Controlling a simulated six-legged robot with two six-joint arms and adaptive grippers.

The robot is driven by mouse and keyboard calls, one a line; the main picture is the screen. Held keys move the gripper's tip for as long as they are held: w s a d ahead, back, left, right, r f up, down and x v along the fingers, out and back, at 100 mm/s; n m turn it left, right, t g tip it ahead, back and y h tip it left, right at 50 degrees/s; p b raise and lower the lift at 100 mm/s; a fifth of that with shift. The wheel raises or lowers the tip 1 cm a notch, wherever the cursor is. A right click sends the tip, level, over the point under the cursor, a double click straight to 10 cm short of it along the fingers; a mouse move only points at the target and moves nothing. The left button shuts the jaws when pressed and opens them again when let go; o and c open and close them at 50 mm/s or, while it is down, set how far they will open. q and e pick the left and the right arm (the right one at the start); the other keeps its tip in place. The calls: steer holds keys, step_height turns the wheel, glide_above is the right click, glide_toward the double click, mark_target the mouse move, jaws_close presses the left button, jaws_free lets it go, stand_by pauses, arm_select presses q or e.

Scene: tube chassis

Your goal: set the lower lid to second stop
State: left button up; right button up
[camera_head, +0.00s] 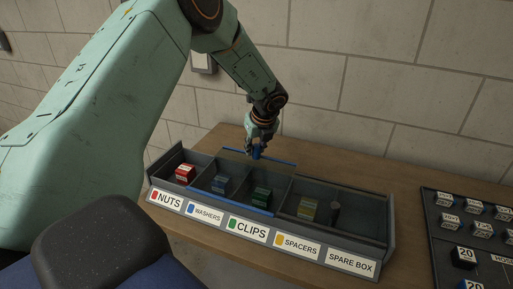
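A long grey tray (153,196) with several labelled compartments stands on the wooden bench. A clear lid with blue edges (247,207) lies over the washers and clips compartments. A blue knob (257,153) shows near its back edge. My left gripper (256,150) reaches down from behind, its fingers close around this knob, apparently shut on it. A second, dark clear lid (350,222) with a dark knob (335,213) covers the spacers and spare box end. I cannot tell for certain which lid is lower, and no stop marks are legible. My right gripper is not in view.
A red block (185,172) sits in the uncovered nuts compartment. Blue, green and yellow blocks show through the lids. A dark panel with several labelled blocks (463,257) lies at the right. A block wall stands behind the bench (401,172).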

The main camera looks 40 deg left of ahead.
arm_select(q)
steer(key=o, duration=0.3)
steer(key=shift+d, duration=0.15)
steer(key=shift+o, duration=0.3)
steer(key=shift+w+d, duration=0.15)
steer(key=shift+d, duration=0.1)
steer(key=shift+a, duration=0.15)
steer(key=shift+r, duration=0.25)
steer(key=v, duration=1.1)
steer(key=shift+d+r, duration=0.2)
steer(key=shift+d, duration=0.25)
steer(key=shift+a, duration=0.15)
